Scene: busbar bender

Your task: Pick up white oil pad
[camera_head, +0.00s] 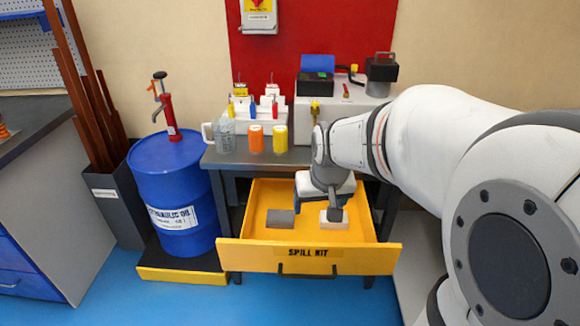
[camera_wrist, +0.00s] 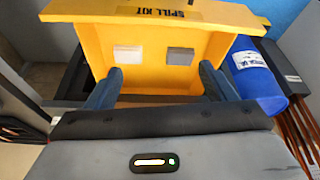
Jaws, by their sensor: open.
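The white oil pad (camera_head: 334,223) lies on the floor of the open yellow spill kit drawer (camera_head: 305,258), right of a grey pad (camera_head: 280,218). In the head view my gripper (camera_head: 335,213) is over the white pad and hides part of it. In the wrist view the white pad (camera_wrist: 128,54) shows whole beyond my open, empty gripper (camera_wrist: 160,82), nearer the left finger. The grey pad (camera_wrist: 180,56) is nearer the right finger. I cannot tell the exact height of the fingers above the pads.
A bench (camera_head: 235,157) above the drawer holds a clear jug (camera_head: 224,135), orange and yellow cups and equipment. A blue drum (camera_head: 172,190) with a red pump stands on the left. The drawer's raised walls surround the pads. Blue floor in front is clear.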

